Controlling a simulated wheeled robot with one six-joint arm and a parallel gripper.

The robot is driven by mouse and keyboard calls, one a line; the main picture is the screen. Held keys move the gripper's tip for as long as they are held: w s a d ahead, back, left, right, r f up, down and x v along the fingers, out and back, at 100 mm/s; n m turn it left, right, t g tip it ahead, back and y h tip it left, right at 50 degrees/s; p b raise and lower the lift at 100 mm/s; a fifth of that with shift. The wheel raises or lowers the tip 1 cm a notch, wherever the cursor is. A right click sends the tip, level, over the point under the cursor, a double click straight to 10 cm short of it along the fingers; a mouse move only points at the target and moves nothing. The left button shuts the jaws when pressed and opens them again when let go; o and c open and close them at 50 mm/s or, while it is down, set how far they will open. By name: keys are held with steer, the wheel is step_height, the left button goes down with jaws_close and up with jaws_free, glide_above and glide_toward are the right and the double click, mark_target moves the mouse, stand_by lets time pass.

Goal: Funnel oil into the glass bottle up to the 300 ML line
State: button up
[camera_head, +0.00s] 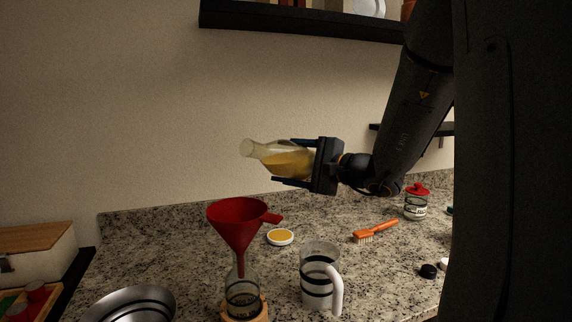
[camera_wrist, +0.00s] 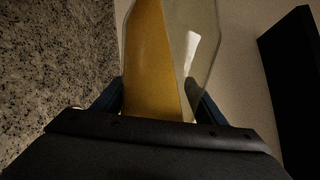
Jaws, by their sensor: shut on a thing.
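My gripper (camera_head: 291,162) is shut on a clear flask of yellow oil (camera_head: 283,161), held in the air above the counter. The flask is tilted nearly on its side, its mouth pointing left, and the oil lies along its lower side. In the wrist view the oil-filled flask (camera_wrist: 155,60) fills the space between the fingers. A red funnel (camera_head: 238,220) sits in the neck of the glass bottle (camera_head: 243,283), below and left of the flask's mouth. The bottle stands upright on a round wooden base (camera_head: 258,314) and has dark bands. I see no stream of oil.
A clear jug (camera_head: 316,262) with a white handle stands right of the bottle. A metal bowl (camera_head: 130,305) is at the front left. A small yellow-topped dish (camera_head: 280,237), an orange brush (camera_head: 377,231) and a red-lidded jar (camera_head: 416,203) stand farther back. A dark shelf (camera_head: 300,25) hangs above.

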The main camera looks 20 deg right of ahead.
steer(key=shift+w+d+f+n+b, duration=0.15)
steer(key=shift+f+n+b, duration=0.3)
steer(key=shift+b, duration=1.25)
steer(key=shift+d+f+n+b, duration=0.15)
steer(key=shift+n+b, duration=0.5)
steer(key=shift+b, duration=1.05)
stand_by(4.6)
